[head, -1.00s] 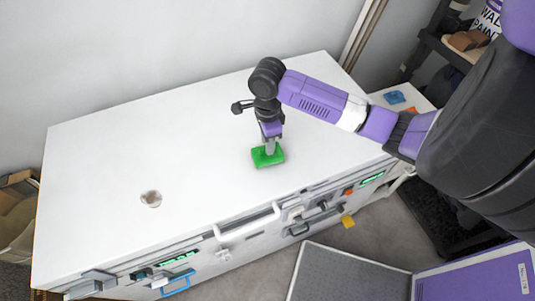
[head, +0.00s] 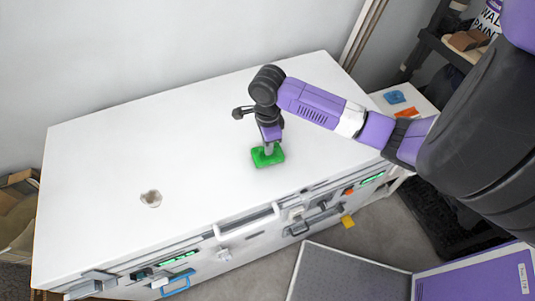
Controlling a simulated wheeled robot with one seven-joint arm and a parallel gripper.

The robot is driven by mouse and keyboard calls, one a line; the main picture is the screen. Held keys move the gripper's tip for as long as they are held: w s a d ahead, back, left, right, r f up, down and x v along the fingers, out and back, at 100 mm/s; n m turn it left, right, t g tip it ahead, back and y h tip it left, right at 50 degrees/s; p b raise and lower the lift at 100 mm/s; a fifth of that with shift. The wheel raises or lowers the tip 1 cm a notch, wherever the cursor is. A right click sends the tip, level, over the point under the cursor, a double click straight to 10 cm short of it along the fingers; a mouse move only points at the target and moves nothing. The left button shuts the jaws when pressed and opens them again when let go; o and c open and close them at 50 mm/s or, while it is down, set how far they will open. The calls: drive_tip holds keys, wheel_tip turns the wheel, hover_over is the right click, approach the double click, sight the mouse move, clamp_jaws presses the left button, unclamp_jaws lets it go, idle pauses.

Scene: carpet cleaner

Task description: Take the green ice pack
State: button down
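The green ice pack (head: 267,159) lies on the white top of the machine, right of its middle and near the front edge. My gripper (head: 268,148) points down at it from above. Its fingertips are at the pack's upper surface and overlap it in the head view. The fingers are small and seen from one side, so I cannot tell whether they are open or shut on the pack. The pack appears to rest flat on the surface.
The white machine top (head: 110,150) is wide and mostly clear. A small beige round object (head: 151,198) sits on it at the left. Handles and panels line its front. A blue item (head: 394,97) lies on a white surface at the right. A wall runs behind.

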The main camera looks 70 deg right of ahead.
drive_tip(key=shift+r, duration=0.85)
idle(0.5)
drive_tip(key=shift+r, duration=2.15)
